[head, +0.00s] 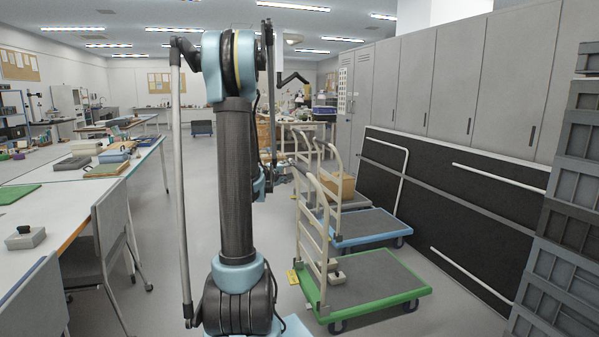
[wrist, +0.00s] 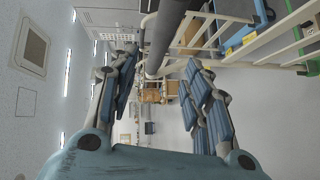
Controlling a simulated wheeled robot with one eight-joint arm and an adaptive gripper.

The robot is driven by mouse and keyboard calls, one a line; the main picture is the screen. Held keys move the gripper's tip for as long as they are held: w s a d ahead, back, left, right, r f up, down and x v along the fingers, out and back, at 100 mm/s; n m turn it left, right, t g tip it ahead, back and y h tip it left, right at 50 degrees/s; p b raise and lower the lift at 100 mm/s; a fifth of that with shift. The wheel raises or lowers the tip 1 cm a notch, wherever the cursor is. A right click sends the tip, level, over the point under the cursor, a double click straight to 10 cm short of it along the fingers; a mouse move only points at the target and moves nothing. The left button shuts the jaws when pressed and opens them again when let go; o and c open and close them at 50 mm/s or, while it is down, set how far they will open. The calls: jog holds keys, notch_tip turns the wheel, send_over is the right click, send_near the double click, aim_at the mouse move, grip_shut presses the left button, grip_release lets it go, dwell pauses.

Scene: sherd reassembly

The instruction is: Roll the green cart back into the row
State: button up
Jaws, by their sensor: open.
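The green cart (head: 408,296), a flat platform with a grey top and a cream upright handle (head: 318,215), stands on the floor right of my arm. It sits in front of a blue cart (head: 378,238), nearer to me and apart from it. A corner of the green cart (wrist: 294,4) and pale handle rails show at the upper right of the sideways wrist view. My gripper (wrist: 160,98) is open, with nothing between its blue-padded fingers. It is apart from the green cart's handle. In the head view my arm partly hides the gripper.
Another cart with a cardboard box (head: 341,187) stands behind the blue one. Black panels (head: 440,190) and stacked grey crates (head: 563,240) bound the right. A chair (head: 108,235) and tables stand left, with open aisle floor between.

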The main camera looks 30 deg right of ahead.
aim_at(298, 169)
jog(key=x, duration=1.2)
jog(key=shift+w+d, duration=0.1)
jog(key=shift+w, duration=0.05)
